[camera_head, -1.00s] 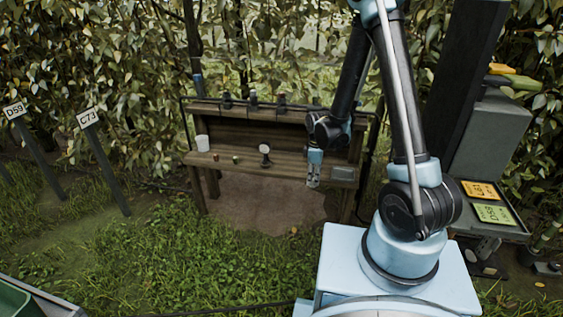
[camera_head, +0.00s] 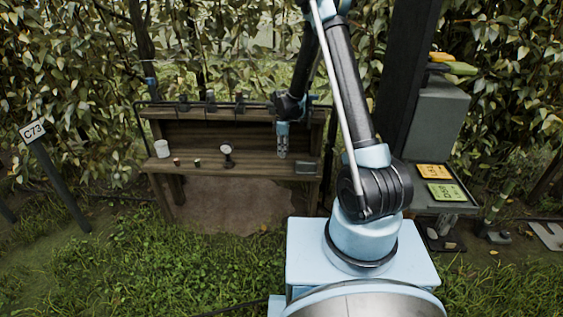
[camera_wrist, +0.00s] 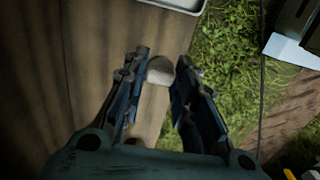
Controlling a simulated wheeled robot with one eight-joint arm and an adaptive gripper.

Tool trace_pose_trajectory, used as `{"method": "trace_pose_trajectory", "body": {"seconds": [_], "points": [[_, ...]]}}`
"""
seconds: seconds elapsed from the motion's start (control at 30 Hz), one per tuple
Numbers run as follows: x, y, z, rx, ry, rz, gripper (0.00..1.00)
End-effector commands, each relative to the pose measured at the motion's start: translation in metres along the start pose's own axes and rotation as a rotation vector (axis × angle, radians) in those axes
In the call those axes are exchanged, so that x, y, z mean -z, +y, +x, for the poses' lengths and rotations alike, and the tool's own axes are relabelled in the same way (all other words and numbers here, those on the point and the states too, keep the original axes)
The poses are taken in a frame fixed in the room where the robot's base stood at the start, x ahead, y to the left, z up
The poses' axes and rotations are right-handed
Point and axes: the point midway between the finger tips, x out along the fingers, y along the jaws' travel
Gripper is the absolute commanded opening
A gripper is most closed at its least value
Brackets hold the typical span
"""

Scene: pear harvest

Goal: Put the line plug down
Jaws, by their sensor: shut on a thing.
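My gripper (camera_head: 282,154) hangs fingers down at the right part of the wooden bench (camera_head: 230,166), left of the grey tray. In the wrist view its two dark fingers (camera_wrist: 166,70) point toward the bench's front edge. A pale, rounded thing sits between the fingertips, and I take it for the line plug (camera_wrist: 160,70). My gripper is shut on it. In the head view the plug is too small to make out. I cannot tell whether it touches the bench top.
The grey tray (camera_head: 305,168) lies at the bench's right end. A white cup (camera_head: 162,148), small pots (camera_head: 197,163) and a round gauge (camera_head: 227,155) stand to the left. Dark clips (camera_head: 210,101) line the back rail. Grass lies beyond the bench's edge.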

Motion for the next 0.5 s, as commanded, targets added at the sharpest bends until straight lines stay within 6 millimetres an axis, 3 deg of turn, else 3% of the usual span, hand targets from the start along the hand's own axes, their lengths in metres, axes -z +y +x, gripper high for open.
{"method": "trace_pose_trajectory", "body": {"seconds": [0.03,0.2,0.5], "points": [[-0.001,0.007,0.001,0.000,0.000,0.002,0.16],[0.000,0.005,0.022,0.000,0.000,0.000,0.16],[0.000,0.005,0.037,0.000,0.000,0.000,0.16]]}}
